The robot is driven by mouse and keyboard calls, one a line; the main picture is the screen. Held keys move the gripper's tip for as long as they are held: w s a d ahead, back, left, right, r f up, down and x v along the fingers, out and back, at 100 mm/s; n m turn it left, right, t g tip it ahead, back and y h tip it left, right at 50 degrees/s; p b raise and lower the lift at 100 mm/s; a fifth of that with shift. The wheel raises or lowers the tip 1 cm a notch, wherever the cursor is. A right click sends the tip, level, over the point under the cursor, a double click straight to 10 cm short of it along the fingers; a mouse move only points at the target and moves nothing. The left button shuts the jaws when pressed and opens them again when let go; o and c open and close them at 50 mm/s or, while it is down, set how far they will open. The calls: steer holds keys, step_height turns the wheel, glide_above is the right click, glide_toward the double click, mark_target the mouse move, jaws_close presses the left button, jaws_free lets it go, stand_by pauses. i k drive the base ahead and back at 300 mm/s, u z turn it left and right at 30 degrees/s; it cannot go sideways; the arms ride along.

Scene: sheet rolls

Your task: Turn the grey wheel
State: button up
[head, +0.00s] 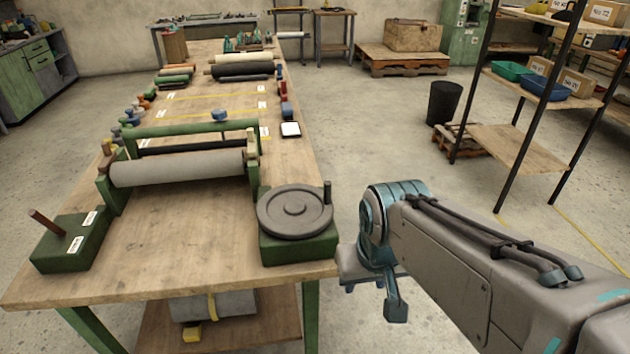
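The grey wheel (295,212) lies flat on top of a green block (298,248) at the table's near right corner. It has a raised hub and a short upright dark handle (327,192) on its right rim. My gripper (376,297) hangs just right of the table edge, to the right of the wheel and apart from it in the picture. It points downward, partly hidden behind my wrist, and I cannot tell how far its fingers are apart. Nothing shows in it.
A roller press (178,168) with a green frame stands left of the wheel. A green block (70,243) with a tilted brown lever is at the near left. Several rolls lie farther back on the wooden table (190,270).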

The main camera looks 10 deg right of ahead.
mark_target(293, 211)
steer(key=i, duration=0.4)
steer(key=z, duration=1.05)
